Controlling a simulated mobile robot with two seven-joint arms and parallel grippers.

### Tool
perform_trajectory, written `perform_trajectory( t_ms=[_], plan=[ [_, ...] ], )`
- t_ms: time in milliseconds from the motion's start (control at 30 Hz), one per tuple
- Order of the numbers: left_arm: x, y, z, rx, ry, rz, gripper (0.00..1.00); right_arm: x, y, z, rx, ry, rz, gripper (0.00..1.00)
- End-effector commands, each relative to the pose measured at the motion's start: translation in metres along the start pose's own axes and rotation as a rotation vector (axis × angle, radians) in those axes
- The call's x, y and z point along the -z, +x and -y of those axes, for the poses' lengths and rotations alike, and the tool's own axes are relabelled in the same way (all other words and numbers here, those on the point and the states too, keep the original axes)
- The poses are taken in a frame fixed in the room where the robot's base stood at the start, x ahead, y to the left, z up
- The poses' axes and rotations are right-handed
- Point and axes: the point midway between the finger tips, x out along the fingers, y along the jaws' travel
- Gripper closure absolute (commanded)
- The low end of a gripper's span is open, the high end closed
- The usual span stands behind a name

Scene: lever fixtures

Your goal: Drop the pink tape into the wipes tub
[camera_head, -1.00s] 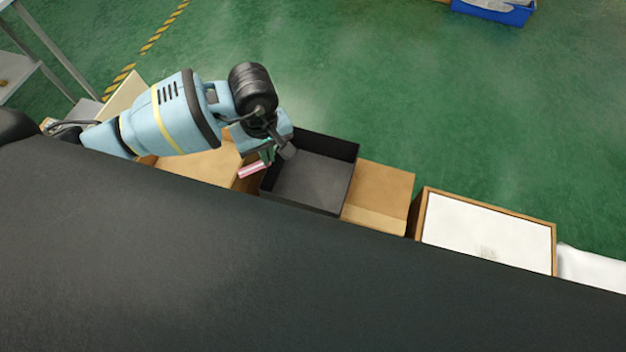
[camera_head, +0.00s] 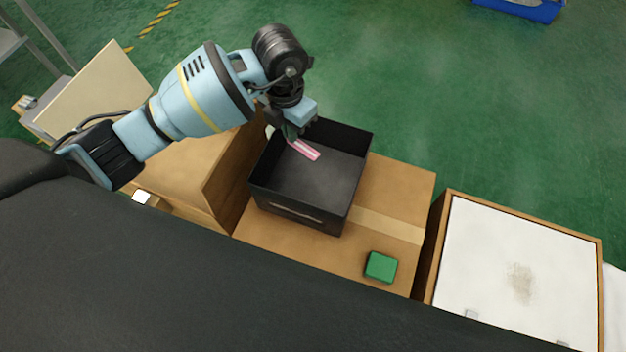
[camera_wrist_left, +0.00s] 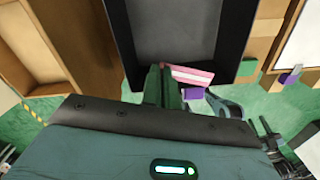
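The pink tape (camera_head: 304,149), a small pink piece with a pale stripe, is at the fingertips of my left gripper (camera_head: 291,134). It is over the open black tub (camera_head: 278,215), the only tub-like container I see; no label shows that it is the wipes tub. In the left wrist view the tape (camera_wrist_left: 190,75) sticks out to the right from the green fingers (camera_wrist_left: 163,84), which are close together, near the tub's wall (camera_wrist_left: 236,55). The exact grip is partly hidden.
The black tub stands on a cardboard box (camera_head: 392,205), with a green block (camera_head: 381,267) in front of it. A taller brown box (camera_head: 190,170) is at left. A white-topped wooden box (camera_head: 520,250) is at right. Green floor lies behind.

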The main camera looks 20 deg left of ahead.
Motion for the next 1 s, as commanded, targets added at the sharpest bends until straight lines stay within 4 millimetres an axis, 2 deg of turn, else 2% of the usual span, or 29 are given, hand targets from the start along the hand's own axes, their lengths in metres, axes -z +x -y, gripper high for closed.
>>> perform_trajectory(
  t_ms=[33, 100, 300, 667, 1000],
  plan=[
    [-0.004, 0.007, -0.001, 0.001, -0.074, -0.002, 1.0, -0.004, 0.006, 0.0, 0.001, -0.001, 0.003, 0.64],
    [-0.008, 0.009, -0.001, 0.0, -0.165, 0.0, 1.0, -0.005, 0.01, -0.001, 0.001, -0.002, 0.0, 0.64],
    [-0.015, 0.01, -0.003, -0.001, -0.31, 0.004, 1.0, -0.001, 0.017, -0.003, 0.001, -0.007, -0.012, 0.64],
    [-0.015, 0.013, -0.003, -0.001, -0.328, 0.005, 1.0, -0.004, 0.019, -0.003, 0.001, -0.008, -0.008, 0.64],
    [-0.014, 0.047, -0.003, 0.0, -0.326, 0.0, 1.0, -0.03, 0.037, -0.006, 0.001, -0.005, 0.028, 0.64]
  ],
)
